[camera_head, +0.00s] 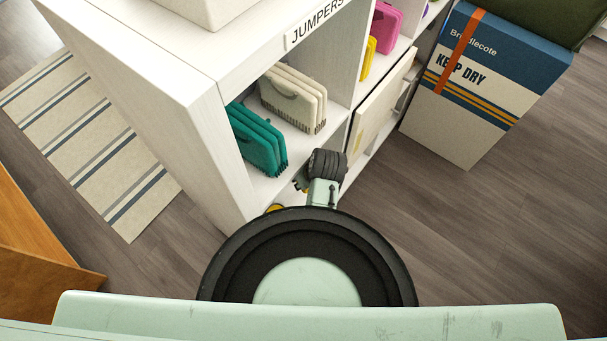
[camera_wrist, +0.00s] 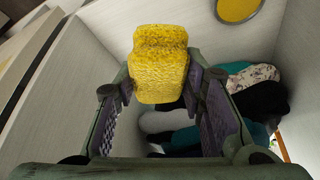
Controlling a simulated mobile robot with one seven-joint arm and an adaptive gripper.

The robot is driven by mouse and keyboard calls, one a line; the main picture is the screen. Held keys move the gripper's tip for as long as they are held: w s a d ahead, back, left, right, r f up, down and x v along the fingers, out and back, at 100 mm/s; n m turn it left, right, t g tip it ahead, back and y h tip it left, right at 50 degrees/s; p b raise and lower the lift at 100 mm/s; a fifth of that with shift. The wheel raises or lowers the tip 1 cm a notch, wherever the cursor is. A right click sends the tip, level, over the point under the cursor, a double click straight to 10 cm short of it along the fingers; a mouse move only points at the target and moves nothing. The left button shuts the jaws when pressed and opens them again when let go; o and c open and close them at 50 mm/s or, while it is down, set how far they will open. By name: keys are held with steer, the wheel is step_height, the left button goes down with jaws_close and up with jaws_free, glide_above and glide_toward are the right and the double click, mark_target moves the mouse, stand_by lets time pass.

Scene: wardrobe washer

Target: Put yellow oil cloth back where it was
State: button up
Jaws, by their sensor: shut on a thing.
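A yellow, rough-textured cloth bundle (camera_wrist: 160,65) is between the two fingers of my gripper (camera_wrist: 158,86) in the wrist view. The gripper is shut on it, and the bundle sticks out beyond the fingertips. The gripper is inside a pale-walled compartment in the wrist view. In the head view my wrist is at the lower part of the white shelf unit (camera_head: 203,100), below the folded teal and cream items. The fingers are mostly hidden there by my own arm. A small yellow patch (camera_head: 275,208) shows beside it; I cannot tell what it is.
Dark, white, teal and floral fabrics (camera_wrist: 262,95) lie in the compartment beyond the right finger. A yellow disc (camera_wrist: 238,8) is on its wall. A box (camera_head: 480,85) stands right; the floor in front is clear.

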stand_by(0.3)
step_height(320, 180, down, 11)
steer(key=b, duration=0.5)
steer(key=shift+r+b, duration=0.2)
steer(key=shift+b, duration=0.15)
steer(key=shift+w+d, duration=0.25)
steer(key=shift+w, duration=1.3)
steer(key=shift+w+d, duration=0.2)
steer(key=shift+w, duration=1.3)
steer(key=shift+s+f+b, duration=0.1)
steer(key=shift+f+b, duration=0.2)
steer(key=shift+f, duration=0.3)
steer(key=shift+f, duration=0.4)
steer(key=o, duration=1.2)
steer(key=o, duration=0.3)
